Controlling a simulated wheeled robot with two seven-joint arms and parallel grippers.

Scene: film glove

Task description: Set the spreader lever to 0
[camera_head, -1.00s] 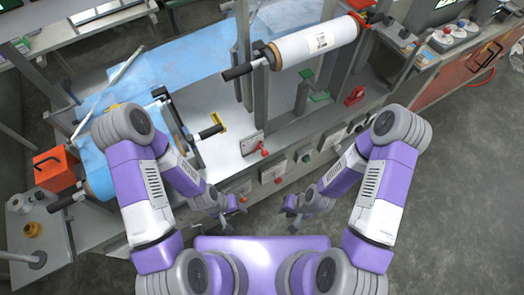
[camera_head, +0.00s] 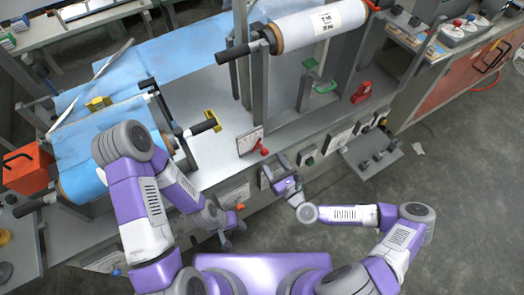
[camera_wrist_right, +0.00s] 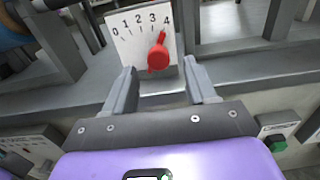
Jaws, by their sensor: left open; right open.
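The spreader lever (camera_wrist_right: 158,56) is red with a round knob, mounted on a white scale plate (camera_wrist_right: 126,46) marked 0 to 4. Its narrow tip points up near the 4. In the head view the red lever (camera_head: 263,149) shows on its plate (camera_head: 249,141) at the machine's front. My right gripper (camera_wrist_right: 157,86) is open, its fingers apart to the left and right just below the knob, with nothing between them. It also shows in the head view (camera_head: 272,170), just below the lever. My left gripper (camera_head: 229,236) is open and empty, low near the machine's front.
A film roll (camera_head: 318,24) lies at the top and blue film (camera_head: 180,52) at the left. A yellow-collared black handle (camera_head: 205,126) is left of the lever. A green button box (camera_wrist_right: 277,143) sits on the lower front face. Grey floor (camera_head: 450,215) is free at the right.

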